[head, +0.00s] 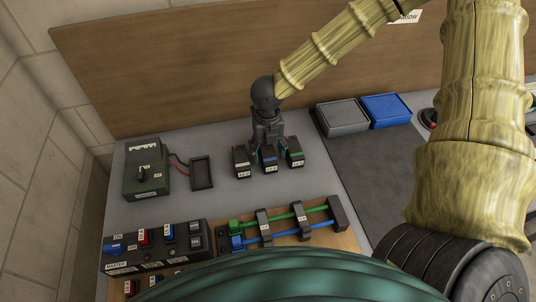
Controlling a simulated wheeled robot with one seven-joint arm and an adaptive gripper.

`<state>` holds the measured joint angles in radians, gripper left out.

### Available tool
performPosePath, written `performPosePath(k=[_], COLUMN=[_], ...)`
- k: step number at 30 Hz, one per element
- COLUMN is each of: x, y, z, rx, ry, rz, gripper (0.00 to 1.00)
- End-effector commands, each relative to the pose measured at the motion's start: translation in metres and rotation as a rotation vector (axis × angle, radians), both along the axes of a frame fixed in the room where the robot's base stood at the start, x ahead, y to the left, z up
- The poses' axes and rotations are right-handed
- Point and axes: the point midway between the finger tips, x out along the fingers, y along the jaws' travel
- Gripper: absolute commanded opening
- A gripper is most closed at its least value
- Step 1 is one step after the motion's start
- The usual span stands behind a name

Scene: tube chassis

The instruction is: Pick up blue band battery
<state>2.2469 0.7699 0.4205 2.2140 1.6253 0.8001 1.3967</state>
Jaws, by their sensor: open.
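The blue band battery (270,161) is a small dark block with a blue band. It stands in the middle of a row of three batteries on the grey bench. My gripper (268,143) points down right over this battery. Its fingers are open and hide the battery's upper part. Whether the fingers touch it, I cannot tell.
A green box with a dial (146,183) and a small black tray (202,172) are at left. A switch panel (155,250) and a board with green and blue tubes (288,223) lie in front. Grey (342,117) and blue (386,110) bins stand at right. A wooden panel (190,70) rises behind.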

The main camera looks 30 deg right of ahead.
Motion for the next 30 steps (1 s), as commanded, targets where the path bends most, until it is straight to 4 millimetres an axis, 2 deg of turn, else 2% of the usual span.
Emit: performPosePath(k=[6,14,17,25,30], x=[0.000,0.000,0.000,0.000,0.000], y=[0.000,0.000,0.000,0.000,0.000], z=[-0.012,-0.014,-0.014,-0.014,-0.013], rx=[0.001,0.001,0.001,0.001,0.001], ry=[0.001,0.000,0.000,0.000,0.000], rz=[0.000,0.000,0.000,0.000,0.000], gripper=[0.64,0.64,0.50,0.01,0.00])
